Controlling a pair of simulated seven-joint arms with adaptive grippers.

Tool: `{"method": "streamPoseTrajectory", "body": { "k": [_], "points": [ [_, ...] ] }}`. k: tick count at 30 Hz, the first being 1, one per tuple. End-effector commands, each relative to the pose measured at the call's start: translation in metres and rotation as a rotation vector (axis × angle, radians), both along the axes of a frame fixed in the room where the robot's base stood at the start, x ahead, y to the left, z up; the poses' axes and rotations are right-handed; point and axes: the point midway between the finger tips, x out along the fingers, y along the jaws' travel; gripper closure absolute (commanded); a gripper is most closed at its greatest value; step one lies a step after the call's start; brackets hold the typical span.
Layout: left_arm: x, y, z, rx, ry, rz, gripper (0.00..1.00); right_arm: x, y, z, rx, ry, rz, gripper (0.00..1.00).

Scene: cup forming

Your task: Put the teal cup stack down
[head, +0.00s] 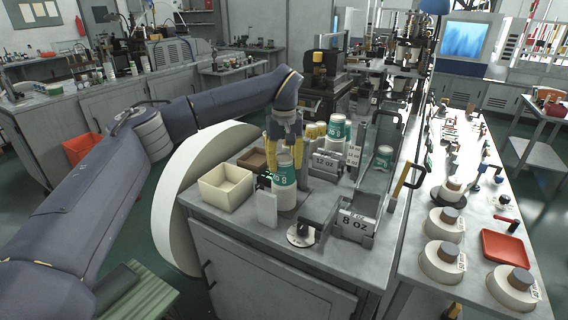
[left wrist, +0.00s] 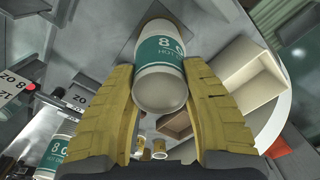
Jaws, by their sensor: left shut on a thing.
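The teal cup stack (head: 284,178), white with a teal band marked 8 oz, stands upright near the front of the grey counter. My left gripper (head: 285,148) reaches down from above with its yellow fingers around the stack's upper part. In the left wrist view the teal cup stack (left wrist: 160,70) sits between the two yellow fingers of my left gripper (left wrist: 162,80), which is shut on it. I cannot tell whether the stack's lower end touches the counter. My right gripper is not in view.
A cream open box (head: 226,187) and a brown box (head: 253,160) are left of the stack. An 8 oz sign (head: 356,222) and a 12 oz sign (head: 326,163) stand right. More teal cups (head: 338,128) stand behind. A pale upright block (head: 267,209) is close in front.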

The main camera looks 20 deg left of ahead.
Motion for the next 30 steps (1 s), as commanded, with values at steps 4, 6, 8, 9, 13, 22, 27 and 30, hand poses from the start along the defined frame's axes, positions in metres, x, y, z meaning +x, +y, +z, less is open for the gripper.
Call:
{"method": "streamPoseTrajectory", "body": {
  "k": [4, 6, 8, 9, 13, 22, 27, 30],
  "points": [
    [0.000, 0.000, -0.001, 0.000, 0.000, 0.000, 0.99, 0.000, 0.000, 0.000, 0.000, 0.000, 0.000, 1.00],
    [0.000, 0.000, -0.003, 0.000, 0.000, 0.000, 0.51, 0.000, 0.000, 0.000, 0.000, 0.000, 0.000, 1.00],
    [0.000, 0.000, -0.002, 0.000, 0.000, 0.000, 0.44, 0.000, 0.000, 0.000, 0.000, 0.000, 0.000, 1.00],
    [0.000, 0.000, -0.002, 0.000, 0.000, 0.000, 0.39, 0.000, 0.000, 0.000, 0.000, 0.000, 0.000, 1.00],
    [0.000, 0.000, -0.003, -0.001, 0.001, 0.000, 0.34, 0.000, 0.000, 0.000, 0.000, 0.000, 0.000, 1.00],
    [0.000, 0.000, 0.005, 0.000, 0.000, 0.000, 0.34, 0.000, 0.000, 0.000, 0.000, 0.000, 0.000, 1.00],
    [0.000, 0.000, 0.028, 0.000, -0.002, 0.001, 0.34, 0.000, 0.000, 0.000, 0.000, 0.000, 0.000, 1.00],
    [0.001, 0.000, 0.045, 0.001, -0.003, 0.001, 0.34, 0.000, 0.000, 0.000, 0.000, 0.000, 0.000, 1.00]
  ]
}}
